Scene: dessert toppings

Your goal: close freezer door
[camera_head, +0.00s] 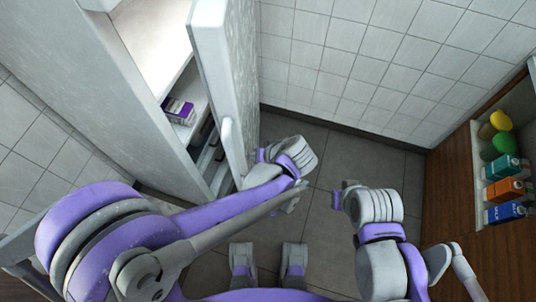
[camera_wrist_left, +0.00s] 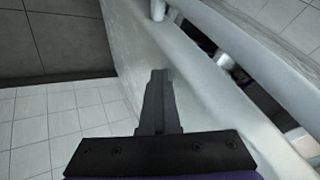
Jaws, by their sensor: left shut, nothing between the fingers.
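The white freezer (camera_head: 80,60) stands at the left of the head view. Its door (camera_head: 238,70) stands part open, with a gap to the shelves inside. A pale upright handle (camera_head: 232,150) is near the door's free edge. My left gripper (camera_head: 262,156) is shut and empty, on the outer side of the door, close to the handle. In the left wrist view, my left gripper's closed fingers (camera_wrist_left: 158,95) lie in front of the door's outer face (camera_wrist_left: 130,50); contact cannot be told. My right gripper (camera_head: 340,195) hangs to the right, away from the door; its jaws are unclear.
A purple-and-white box (camera_head: 178,110) sits on a shelf inside the freezer. At the right, a wooden cabinet (camera_head: 455,185) has an open compartment with cartons (camera_head: 505,190) and round green and yellow items. Grey tiled floor (camera_head: 325,225) is clear between door and cabinet.

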